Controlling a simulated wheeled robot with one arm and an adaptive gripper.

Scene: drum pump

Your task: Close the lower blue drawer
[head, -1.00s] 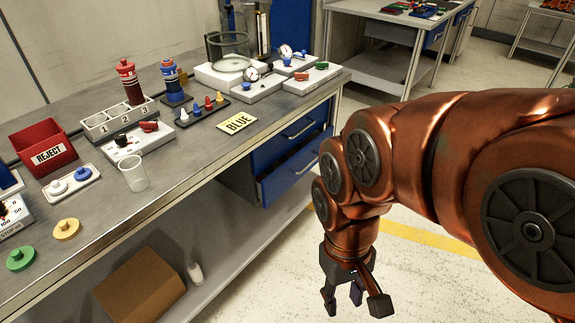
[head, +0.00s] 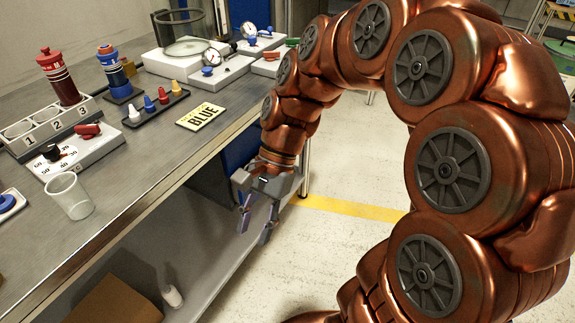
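The blue drawer unit (head: 241,147) hangs under the workbench top, left of my arm. My arm and gripper cover most of its front, so the lower drawer's position cannot be told now. My gripper (head: 257,227) points down in front of the drawer unit, below the bench edge. Its fingers are apart with nothing between them. Whether it touches the drawer cannot be told.
The workbench (head: 150,165) carries a clear cup (head: 69,196), a yellow BLUE sign (head: 201,117), a numbered rack (head: 45,128) and gauges. A lower shelf (head: 215,265) holds a cardboard box (head: 115,303) and small white bottle (head: 172,296).

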